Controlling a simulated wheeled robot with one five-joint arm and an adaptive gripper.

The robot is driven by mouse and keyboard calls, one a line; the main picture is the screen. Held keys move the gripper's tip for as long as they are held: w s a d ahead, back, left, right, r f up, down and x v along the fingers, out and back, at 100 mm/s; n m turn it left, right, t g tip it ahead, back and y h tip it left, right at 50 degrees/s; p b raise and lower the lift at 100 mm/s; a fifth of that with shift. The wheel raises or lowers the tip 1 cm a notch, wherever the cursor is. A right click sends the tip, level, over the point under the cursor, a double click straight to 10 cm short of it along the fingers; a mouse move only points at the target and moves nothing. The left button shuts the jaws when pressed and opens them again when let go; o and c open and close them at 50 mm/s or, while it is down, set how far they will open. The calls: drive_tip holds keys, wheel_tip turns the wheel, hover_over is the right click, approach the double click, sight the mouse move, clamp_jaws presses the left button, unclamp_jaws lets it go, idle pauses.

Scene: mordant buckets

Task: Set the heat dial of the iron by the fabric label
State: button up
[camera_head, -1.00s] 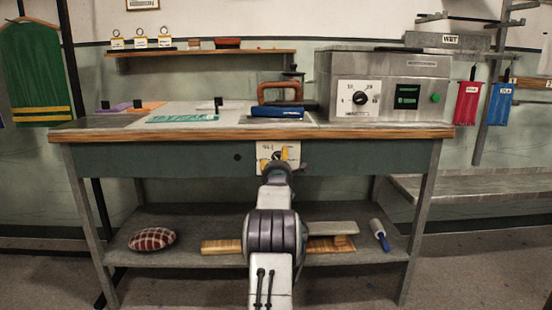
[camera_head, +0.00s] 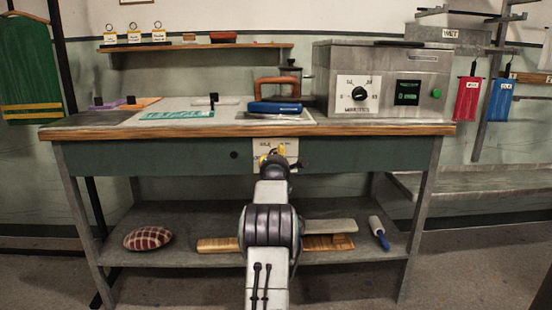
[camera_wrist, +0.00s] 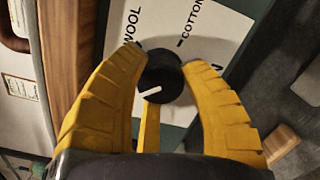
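The heat dial is a black knob (camera_wrist: 159,79) with a white pointer mark, on a white plate (camera_head: 268,145) on the bench front below the iron. In the wrist view the plate (camera_wrist: 222,32) reads WOOL and COTTON; other lettering is partly hidden. The pointer faces left and slightly down in that view, away from COTTON. My gripper (camera_wrist: 163,65) has its yellow fingers on either side of the knob, tips appearing to touch it. The iron (camera_head: 275,104), brown-handled with a blue body, sits on the bench. A teal piece of cloth (camera_head: 177,115) lies left of it; its writing is unreadable.
A grey metal box (camera_head: 426,69) with its own dial, display and green button stands at the bench's right. The bench's front edge (camera_head: 120,132) runs just above the dial plate. A lower shelf (camera_head: 188,227) holds a plaid cushion (camera_head: 148,238) and boards.

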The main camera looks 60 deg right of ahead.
drive_tip(key=c, duration=0.4)
drive_tip(key=shift+r+m, duration=0.1)
drive_tip(key=shift+m, duration=0.7)
drive_tip(key=o, duration=1.2)
drive_tip(key=shift+a, duration=0.1)
drive_tip(key=shift+v, duration=5.95)
drive_tip(key=shift+o, duration=0.3)
